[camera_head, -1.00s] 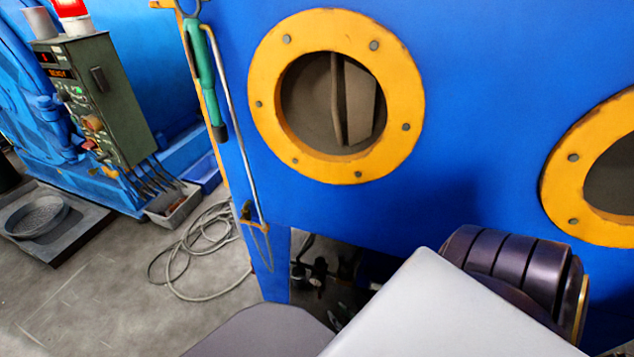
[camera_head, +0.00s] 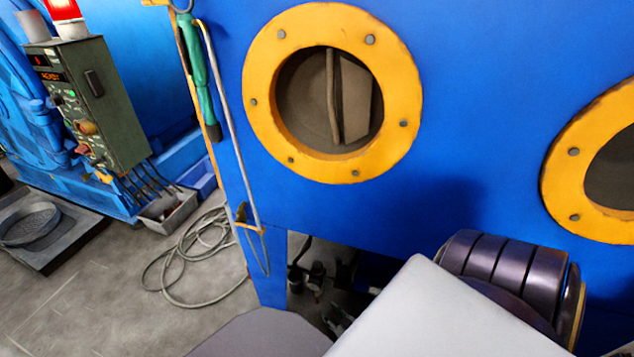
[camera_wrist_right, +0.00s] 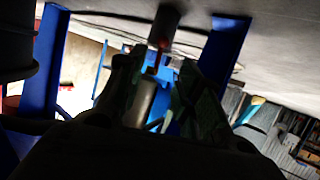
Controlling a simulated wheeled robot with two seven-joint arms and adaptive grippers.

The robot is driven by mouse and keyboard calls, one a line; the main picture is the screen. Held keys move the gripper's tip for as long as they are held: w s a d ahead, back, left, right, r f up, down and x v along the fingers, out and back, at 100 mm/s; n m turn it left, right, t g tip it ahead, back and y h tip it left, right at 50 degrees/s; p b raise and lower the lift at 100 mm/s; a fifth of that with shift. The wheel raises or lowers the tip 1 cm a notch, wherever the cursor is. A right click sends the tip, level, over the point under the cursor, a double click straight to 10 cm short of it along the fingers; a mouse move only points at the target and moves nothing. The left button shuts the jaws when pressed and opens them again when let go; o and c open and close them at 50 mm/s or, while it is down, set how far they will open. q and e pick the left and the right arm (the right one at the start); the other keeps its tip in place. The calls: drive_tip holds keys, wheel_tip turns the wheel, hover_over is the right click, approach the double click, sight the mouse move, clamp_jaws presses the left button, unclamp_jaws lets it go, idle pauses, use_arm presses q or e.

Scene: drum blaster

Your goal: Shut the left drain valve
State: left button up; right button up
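Small dark valve-like fittings (camera_head: 316,272) show in the shadow under the blue machine in the head view. I cannot tell there which is the left drain valve or how its handle stands. In the right wrist view, a pale lever-like piece (camera_wrist_right: 143,102) with a red part near its far end lies between the fingers of my right gripper (camera_wrist_right: 158,88). The dark fingers stand apart on either side of it, so the gripper looks open. Contact cannot be told in the dim light. My right arm hides part of the space under the machine in the head view. My left gripper is not in view.
The blue machine wall has yellow-ringed portholes (camera_head: 262,130). A green-handled tool (camera_head: 203,88) hangs at its left edge. A coiled hose (camera_head: 165,290) lies on the floor, near a control box (camera_head: 112,115) and a grey bin (camera_head: 168,210). Blue legs (camera_wrist_right: 48,65) frame the wrist view.

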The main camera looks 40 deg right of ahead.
sight(317, 300)
drive_tip(key=b+x, duration=0.2)
drive_tip(key=x, duration=0.3)
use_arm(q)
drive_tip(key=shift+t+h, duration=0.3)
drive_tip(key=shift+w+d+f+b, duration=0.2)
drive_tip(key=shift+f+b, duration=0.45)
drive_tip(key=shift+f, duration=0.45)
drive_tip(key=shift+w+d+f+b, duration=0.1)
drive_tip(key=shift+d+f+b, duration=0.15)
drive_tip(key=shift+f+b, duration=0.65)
use_arm(e)
drive_tip(key=shift+x, duration=2.45)
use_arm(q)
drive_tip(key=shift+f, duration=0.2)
use_arm(e)
drive_tip(key=shift+d, duration=0.1)
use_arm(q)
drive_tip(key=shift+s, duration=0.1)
use_arm(e)
clamp_jaws()
